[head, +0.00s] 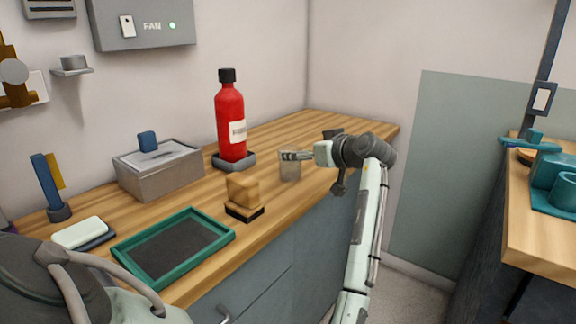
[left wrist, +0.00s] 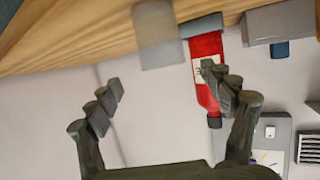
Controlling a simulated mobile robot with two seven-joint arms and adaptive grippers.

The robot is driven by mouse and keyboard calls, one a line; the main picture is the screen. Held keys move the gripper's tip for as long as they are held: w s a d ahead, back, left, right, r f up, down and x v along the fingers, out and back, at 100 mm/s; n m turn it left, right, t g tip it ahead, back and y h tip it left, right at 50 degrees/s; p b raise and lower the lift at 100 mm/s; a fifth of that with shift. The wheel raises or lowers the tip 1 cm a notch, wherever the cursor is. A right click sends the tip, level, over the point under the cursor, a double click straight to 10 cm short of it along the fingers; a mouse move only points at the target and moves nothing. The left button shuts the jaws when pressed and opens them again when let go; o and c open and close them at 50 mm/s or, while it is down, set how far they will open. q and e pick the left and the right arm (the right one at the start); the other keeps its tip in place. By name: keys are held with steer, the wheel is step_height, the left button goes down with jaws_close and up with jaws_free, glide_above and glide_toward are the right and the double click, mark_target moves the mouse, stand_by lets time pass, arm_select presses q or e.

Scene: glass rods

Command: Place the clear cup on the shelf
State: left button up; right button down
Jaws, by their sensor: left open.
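The clear cup (head: 290,166) stands upright on the wooden counter, right of the red bottle; it also shows, upside down, in the left wrist view (left wrist: 158,38). My left gripper (head: 287,155) is at the cup's upper part in the head view. Its fingers (left wrist: 163,86) are spread apart, with the cup in line with the gap, offset toward the picture's top. I cannot tell whether the fingertips reach around the cup. A small grey ledge (head: 72,70) is on the wall at far left; I cannot tell whether it is the shelf. My right gripper is not in view.
The red bottle (head: 230,120) stands in a grey holder behind the cup. A grey box (head: 158,178), a wooden block (head: 243,190) and a green-rimmed tray (head: 125,252) are farther left.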

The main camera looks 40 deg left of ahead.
mark_target(290, 164)
arm_select(q)
steer(key=shift+x, duration=1.05)
steer(key=p+x, duration=0.1)
steer(key=x, duration=0.3)
steer(key=shift+s+a+f, duration=0.1)
steer(key=shift+a+f, duration=0.15)
steer(key=shift+a, duration=0.15)
steer(key=c, duration=1.4)
steer(key=shift+o, duration=0.2)
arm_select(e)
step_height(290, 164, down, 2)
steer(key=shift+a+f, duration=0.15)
arm_select(q)
steer(key=shift+r, duration=0.15)
